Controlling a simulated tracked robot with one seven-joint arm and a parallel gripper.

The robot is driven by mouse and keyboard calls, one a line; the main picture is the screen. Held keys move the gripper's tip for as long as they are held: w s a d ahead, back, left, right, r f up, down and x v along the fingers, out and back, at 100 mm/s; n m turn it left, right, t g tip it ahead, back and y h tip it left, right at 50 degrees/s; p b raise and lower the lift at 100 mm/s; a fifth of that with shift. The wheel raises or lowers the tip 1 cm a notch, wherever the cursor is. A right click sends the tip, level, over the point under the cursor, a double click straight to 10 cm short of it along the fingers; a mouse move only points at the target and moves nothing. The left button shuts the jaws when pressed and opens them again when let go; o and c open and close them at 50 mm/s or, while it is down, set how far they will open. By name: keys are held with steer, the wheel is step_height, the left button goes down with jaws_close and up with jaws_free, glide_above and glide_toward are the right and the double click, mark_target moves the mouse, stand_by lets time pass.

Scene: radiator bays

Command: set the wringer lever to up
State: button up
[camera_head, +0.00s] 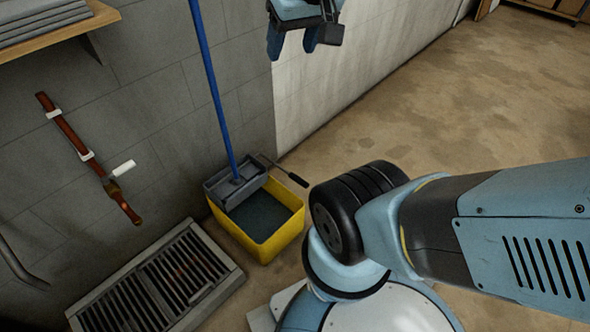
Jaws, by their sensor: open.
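The yellow mop bucket (263,252) stands on the floor against the grey wall, with dark water in it. A grey wringer (222,190) sits on its back left part. The wringer lever (296,178) is a thin rod with a dark grip at its end. It sticks out over the bucket's back right rim and slopes down to the right in the picture; its exact angle is hard to tell. My gripper (293,46) is at the top edge, partly cut off, open and empty. It is well apart from the lever, higher in the picture.
A blue mop handle (207,85) rises from the wringer. A brown pipe with a white-handled valve (122,169) is on the wall. A floor grate (158,285) lies left of the bucket, and a shelf (62,32) is upper left. Open floor (440,110) lies right.

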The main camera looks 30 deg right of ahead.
steer(key=w+d+f+m+g+y, duration=0.25)
steer(key=w+f, duration=0.25)
steer(key=w, duration=0.6)
steer(key=w+d+f+m+g+y, duration=0.1)
steer(key=w+f+m+g+y, duration=0.3)
steer(key=w, duration=0.7)
steer(key=w+d+f+m+t+y, duration=0.15)
steer(key=w+d+f, duration=0.25)
steer(key=f, duration=0.4)
steer(key=w+d+f+m+t+y, duration=0.1)
steer(key=w+d+f+m+y, duration=0.1)
steer(key=w+d+f, duration=0.45)
steer(key=w+d+f+m+t+y, duration=0.1)
steer(key=w+d+f+m+y, duration=0.15)
steer(key=f, duration=0.65)
steer(key=w+d+f+m+t, duration=0.1)
steer(key=d+f+m+t, duration=0.35)
steer(key=f, duration=0.95)
steer(key=m+t+h, duration=0.6)
steer(key=m+t, duration=0.4)
steer(key=m, duration=0.2)
glide_toward(303, 183)
steer(key=x, duration=0.3)
steer(key=f+x, duration=0.1)
steer(key=x, duration=0.6)
steer(key=shift+w+d+f, duration=0.15)
steer(key=shift+w+d, duration=0.15)
steer(key=shift+w, duration=0.05)
